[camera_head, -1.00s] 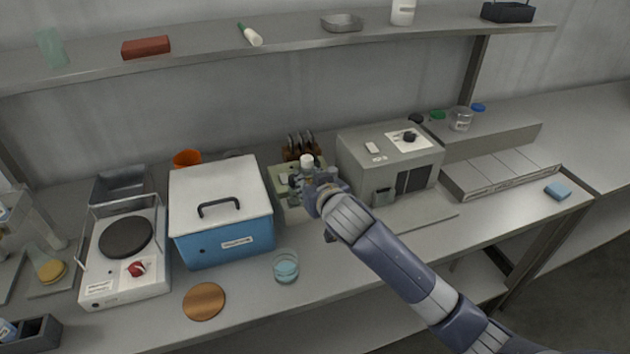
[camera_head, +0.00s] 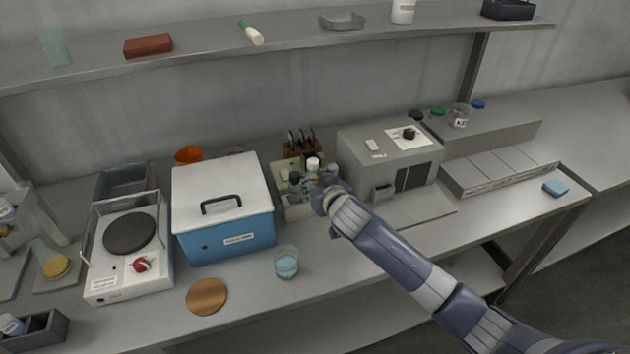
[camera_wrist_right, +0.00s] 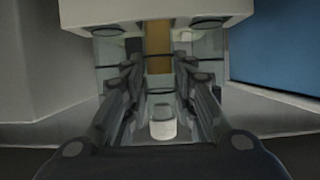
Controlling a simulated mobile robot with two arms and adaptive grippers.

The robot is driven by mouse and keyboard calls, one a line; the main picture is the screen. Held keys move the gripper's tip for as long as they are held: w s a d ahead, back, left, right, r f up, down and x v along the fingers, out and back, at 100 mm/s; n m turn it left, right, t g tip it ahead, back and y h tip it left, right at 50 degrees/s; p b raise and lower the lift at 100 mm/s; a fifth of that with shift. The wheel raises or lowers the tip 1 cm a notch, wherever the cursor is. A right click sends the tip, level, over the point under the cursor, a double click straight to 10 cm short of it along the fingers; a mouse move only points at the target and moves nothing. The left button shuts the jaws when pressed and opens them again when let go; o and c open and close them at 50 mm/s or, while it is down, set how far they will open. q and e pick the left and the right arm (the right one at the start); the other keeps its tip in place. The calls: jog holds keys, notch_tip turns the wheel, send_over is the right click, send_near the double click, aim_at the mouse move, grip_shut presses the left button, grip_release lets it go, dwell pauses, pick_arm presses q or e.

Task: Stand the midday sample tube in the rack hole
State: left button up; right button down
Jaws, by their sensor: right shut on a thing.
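My right gripper (camera_head: 316,184) is shut on a white-capped sample tube (camera_head: 313,163), held at the right part of a pale rack (camera_head: 287,167). In the right wrist view the white cap (camera_wrist_right: 163,129) sits between the fingers of the right gripper (camera_wrist_right: 160,105). The tube's lower end is hidden, so I cannot tell whether it is in a hole. A dark-capped tube (camera_head: 295,178) stands at the rack, left of the held one. The fingers and my arm cover part of the rack. My left gripper is not in view.
A blue box with a white lid (camera_head: 222,215) stands left of the rack, and a grey machine (camera_head: 388,160) stands close on its right. A beaker (camera_head: 286,263) and a round brown mat (camera_head: 207,296) lie in front. Bench beside the beaker is clear.

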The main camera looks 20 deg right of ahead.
jog(key=shift+f, duration=0.45)
jog(key=c, duration=1.6)
grip_release()
jog(key=shift+r, duration=0.55)
jog(key=shift+s+r, duration=0.15)
jog(key=shift+r, duration=0.05)
jog(key=b+v, duration=0.1)
jog(key=v, duration=1)
jog(key=shift+s, duration=0.3)
jog(key=shift+r, duration=0.15)
